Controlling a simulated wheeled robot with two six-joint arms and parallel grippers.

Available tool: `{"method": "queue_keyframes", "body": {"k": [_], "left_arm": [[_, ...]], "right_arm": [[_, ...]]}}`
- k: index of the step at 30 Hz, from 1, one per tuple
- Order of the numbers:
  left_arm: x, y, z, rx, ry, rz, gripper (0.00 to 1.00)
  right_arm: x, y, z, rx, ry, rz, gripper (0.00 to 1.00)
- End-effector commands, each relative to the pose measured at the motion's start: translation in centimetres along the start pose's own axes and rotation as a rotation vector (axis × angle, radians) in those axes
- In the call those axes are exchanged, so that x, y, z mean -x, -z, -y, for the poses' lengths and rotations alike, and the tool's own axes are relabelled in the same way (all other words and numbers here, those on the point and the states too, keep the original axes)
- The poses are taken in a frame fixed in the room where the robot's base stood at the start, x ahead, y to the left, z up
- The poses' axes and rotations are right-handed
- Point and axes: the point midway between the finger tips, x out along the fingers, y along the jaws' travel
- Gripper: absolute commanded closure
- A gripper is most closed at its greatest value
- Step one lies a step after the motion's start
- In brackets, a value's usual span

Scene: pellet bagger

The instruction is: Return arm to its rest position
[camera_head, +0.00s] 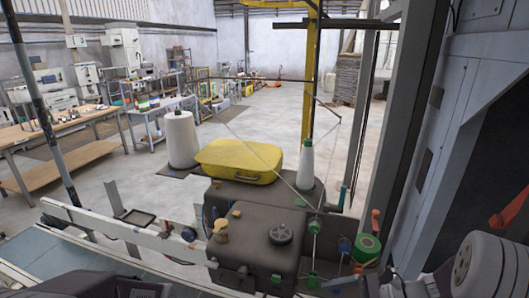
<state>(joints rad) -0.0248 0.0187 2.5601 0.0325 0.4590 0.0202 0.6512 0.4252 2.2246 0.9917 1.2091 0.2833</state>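Neither gripper shows in the head view. A grey and white rounded arm link of mine (487,268) stands at the lower right corner, and its gripper end is out of sight. Dark parts along the bottom left edge may be mine; I cannot tell. In front of me is a dark grey machine head (255,243) with a black knob (281,233) and a yellow cover (240,160) on its back part.
A white thread cone (306,165) stands on the machine, and a larger white spool (181,139) stands behind it at left. A pale rail (120,229) crosses the lower left. A grey cabinet (455,130) closes off the right. A wooden workbench (60,132) is far left.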

Motion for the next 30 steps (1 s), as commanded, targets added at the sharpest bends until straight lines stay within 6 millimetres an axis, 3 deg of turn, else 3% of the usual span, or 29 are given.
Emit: {"method": "queue_keyframes", "body": {"k": [1, 3, 6, 9, 12, 18, 21, 30], "left_arm": [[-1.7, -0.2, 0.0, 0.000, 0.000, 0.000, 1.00], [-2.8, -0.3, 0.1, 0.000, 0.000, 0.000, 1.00], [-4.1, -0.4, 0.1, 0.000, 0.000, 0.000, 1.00], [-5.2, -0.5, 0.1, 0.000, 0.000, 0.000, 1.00], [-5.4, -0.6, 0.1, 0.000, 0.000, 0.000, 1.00], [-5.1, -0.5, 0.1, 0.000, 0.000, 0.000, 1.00], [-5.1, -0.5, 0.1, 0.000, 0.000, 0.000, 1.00], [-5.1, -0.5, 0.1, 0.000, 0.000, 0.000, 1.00]], "right_arm": [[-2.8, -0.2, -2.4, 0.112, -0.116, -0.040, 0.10], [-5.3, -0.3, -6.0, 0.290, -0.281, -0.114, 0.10], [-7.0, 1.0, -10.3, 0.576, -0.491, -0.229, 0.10], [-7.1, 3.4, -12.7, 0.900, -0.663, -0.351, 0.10], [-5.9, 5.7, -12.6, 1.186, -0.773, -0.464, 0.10], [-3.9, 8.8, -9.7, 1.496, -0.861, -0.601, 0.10], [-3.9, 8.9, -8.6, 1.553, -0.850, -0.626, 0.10], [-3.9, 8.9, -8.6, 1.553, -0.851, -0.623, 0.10]]}}
